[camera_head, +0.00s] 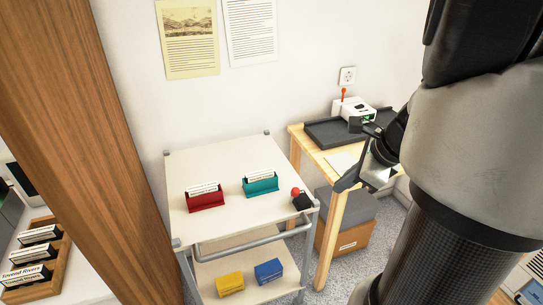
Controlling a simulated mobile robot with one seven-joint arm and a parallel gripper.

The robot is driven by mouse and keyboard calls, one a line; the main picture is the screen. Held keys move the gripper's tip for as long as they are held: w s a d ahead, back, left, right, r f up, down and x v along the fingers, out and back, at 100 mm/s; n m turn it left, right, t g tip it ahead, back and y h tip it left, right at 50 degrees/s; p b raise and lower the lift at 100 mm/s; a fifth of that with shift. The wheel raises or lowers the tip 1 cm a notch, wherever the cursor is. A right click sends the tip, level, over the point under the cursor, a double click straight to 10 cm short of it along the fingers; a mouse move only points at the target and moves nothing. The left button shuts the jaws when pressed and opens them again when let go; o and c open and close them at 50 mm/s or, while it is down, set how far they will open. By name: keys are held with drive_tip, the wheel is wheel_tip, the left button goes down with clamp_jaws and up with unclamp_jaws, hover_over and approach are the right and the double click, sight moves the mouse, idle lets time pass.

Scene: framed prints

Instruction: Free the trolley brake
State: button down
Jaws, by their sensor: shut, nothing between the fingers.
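The trolley (230,225) has a white top and a grey metal frame, and it stands against the wall in the middle of the view. At its front right corner is a black block with a red ball knob, which looks like the brake lever (296,191). My gripper (346,183) is to the right of the knob, apart from it in the picture and in front of the wooden table. It is shut and empty. My arm hides much of the right side. The trolley's wheels are not clearly visible.
A red card holder (205,200) and a teal one (261,186) stand on the trolley top. Yellow (229,284) and blue boxes (268,271) sit on its lower shelf. A wooden table (333,202) with a dark tray is at right; a wooden post (85,130) is at left.

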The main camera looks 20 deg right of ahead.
sight(293, 197)
drive_tip(key=w+a+f+b, duration=0.4)
drive_tip(key=w+a+f, duration=0.1)
drive_tip(key=w+f, duration=0.2)
drive_tip(key=shift+f, duration=0.45)
drive_tip(key=shift+w+r, duration=0.1)
drive_tip(key=shift+r, duration=0.05)
